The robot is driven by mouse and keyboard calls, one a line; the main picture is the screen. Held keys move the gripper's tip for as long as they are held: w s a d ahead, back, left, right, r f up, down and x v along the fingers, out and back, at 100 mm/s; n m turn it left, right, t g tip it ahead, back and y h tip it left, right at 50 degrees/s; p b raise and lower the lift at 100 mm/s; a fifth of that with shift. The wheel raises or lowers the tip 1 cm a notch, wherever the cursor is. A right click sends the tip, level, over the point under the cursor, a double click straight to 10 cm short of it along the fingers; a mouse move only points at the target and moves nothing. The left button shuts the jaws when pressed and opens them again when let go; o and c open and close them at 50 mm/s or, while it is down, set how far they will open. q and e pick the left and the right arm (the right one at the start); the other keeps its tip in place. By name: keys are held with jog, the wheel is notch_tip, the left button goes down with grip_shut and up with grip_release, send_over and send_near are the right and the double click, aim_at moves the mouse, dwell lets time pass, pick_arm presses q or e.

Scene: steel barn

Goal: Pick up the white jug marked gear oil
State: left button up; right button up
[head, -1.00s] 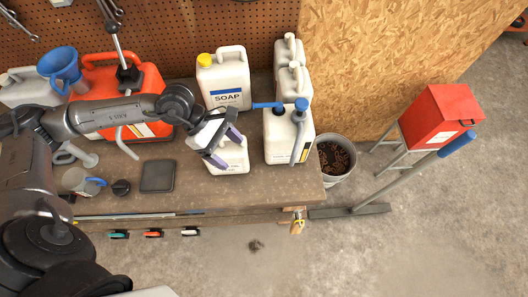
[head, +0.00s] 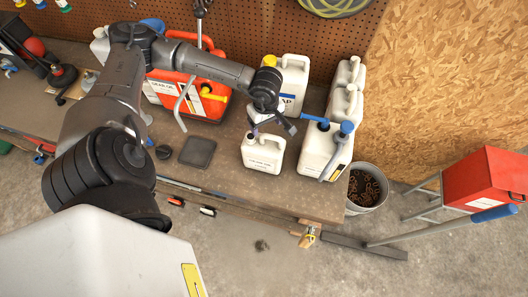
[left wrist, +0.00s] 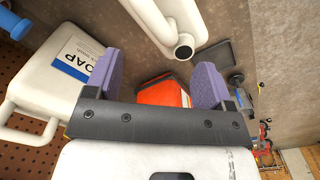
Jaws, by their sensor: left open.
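A small white jug (head: 262,158) with a handle on top stands upright on the workbench, in front of the white soap jug (head: 296,72). Its front label is too small to read. My left gripper (head: 272,128) is open and empty, just above and behind the small jug's top. In the left wrist view the open purple fingers (left wrist: 156,80) have nothing between them. A white jug handle and a dark round cap (left wrist: 183,52) show beyond them at the top; contact cannot be told. The soap jug (left wrist: 58,80) is close on the left there. My right gripper is not in view.
A red can (head: 205,102) is behind on the left. A dark flat pad (head: 198,151) lies left of the small jug. A bucket (head: 366,188) stands off the bench's right end.

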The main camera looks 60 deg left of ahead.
aim_at(266, 134)
pick_arm(q)
jog(key=shift+d+f+p, duration=0.15)
jog(key=shift+f+p, duration=0.3)
jog(key=shift+f, duration=0.7)
jog(key=shift+d+f+p, duration=0.15)
jog(key=shift+f+p, duration=0.25)
jog(key=shift+f, duration=1.45)
grip_shut()
